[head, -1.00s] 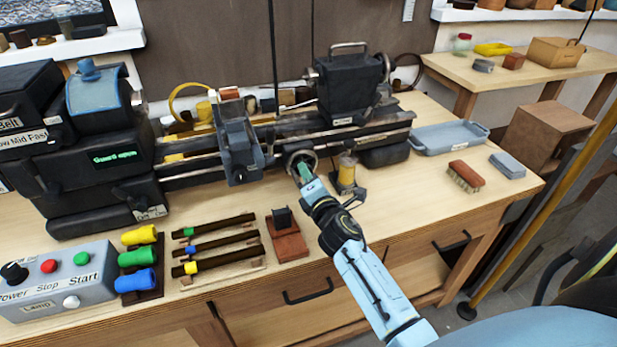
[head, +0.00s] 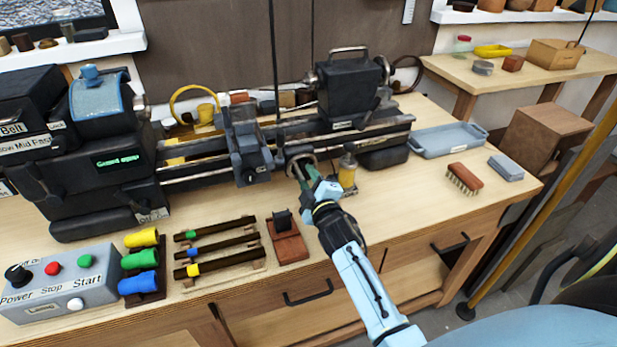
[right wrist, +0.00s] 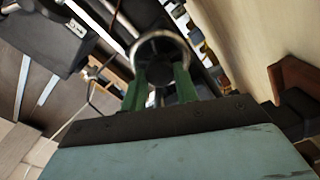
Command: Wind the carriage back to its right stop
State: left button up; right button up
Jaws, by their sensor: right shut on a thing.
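The lathe's dark grey carriage (head: 247,160) sits on the bed rails, left of the black tailstock (head: 348,88). The metal handwheel (head: 291,157) stands at the front of the lathe, just right of the carriage. It shows as a bright ring in the right wrist view (right wrist: 159,36). My right gripper (head: 300,172) reaches in from the front, its green fingers shut on the handwheel. In the right wrist view the fingers (right wrist: 162,82) meet the wheel's lower part; the exact contact is partly hidden. My left gripper is not in view.
An oil bottle (head: 347,172) stands close right of my right gripper. A brown block stand (head: 288,243) and a rack of dark tool bars (head: 220,250) lie in front. A control box (head: 62,285) is at the front left. A grey tray (head: 448,139) and brush (head: 464,178) lie right.

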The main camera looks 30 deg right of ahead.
jog(key=m+p, duration=0.1)
jog(key=m, duration=0.4)
jog(key=shift+m+p, duration=0.3)
jog(key=shift+p, duration=0.1)
jog(key=shift+m+p, duration=0.6)
jog(key=shift+m, duration=1.2)
jog(key=o, duration=1)
jog(key=v, duration=1.3)
jog(key=shift+s+d, duration=0.1)
jog(key=shift+s, duration=0.15)
